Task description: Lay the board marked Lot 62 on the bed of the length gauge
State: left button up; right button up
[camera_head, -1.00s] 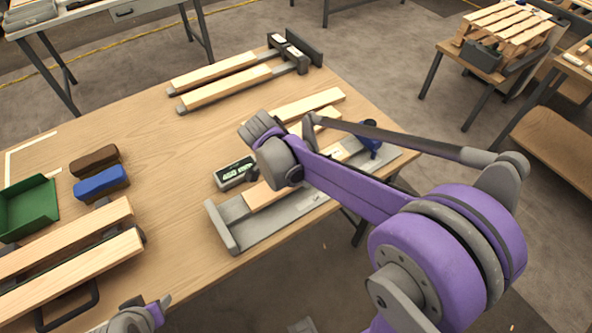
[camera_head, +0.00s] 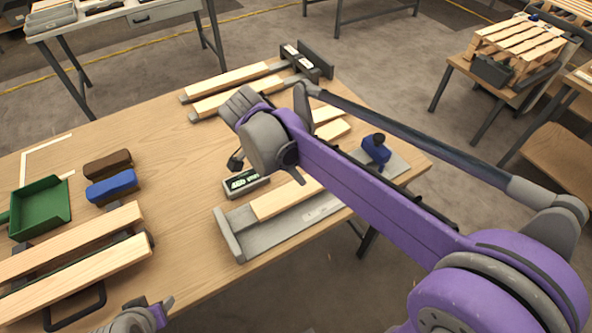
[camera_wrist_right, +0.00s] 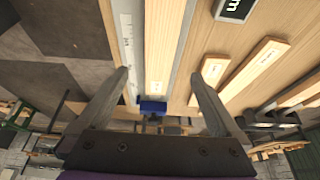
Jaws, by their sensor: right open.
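The length gauge (camera_head: 240,246) is a grey bed with an end stop, ruler strip, blue slider (camera_head: 376,148) and small display (camera_head: 245,183). A pale board (camera_head: 285,201) lies lengthwise on its bed, partly hidden by my right arm. In the right wrist view this board (camera_wrist_right: 158,50) bears a label too small to read, so I cannot tell whether it is Lot 62. My right gripper (camera_wrist_right: 160,74) is open and empty above the gauge, its fingers apart on either side of the board in that view. My left gripper (camera_head: 140,320) is partly visible at the bottom edge; its jaws are unclear.
Two loose labelled boards (camera_wrist_right: 212,70) (camera_wrist_right: 268,56) lie beside the gauge. Two more boards (camera_head: 235,95) rest on a rack behind, and others (camera_head: 85,265) on a stand at left. A green tray (camera_head: 42,210) and brown and blue blocks (camera_head: 111,185) stand nearby.

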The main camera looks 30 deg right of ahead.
jog(key=s+a+f+n+t+y, duration=0.1)
jog(key=s+f+n+t+y, duration=0.1)
jog(key=s+f+n, duration=0.2)
jog(key=s+a+f+n+t+y, duration=0.1)
jog(key=s+f+n+t+y, duration=0.1)
jog(key=s+n, duration=0.9)
jog(key=shift+a+f+n+t+y, duration=0.25)
jog(key=shift+f+n+t, duration=0.25)
jog(key=shift+f+n, duration=0.7)
jog(key=shift+f, duration=0.2)
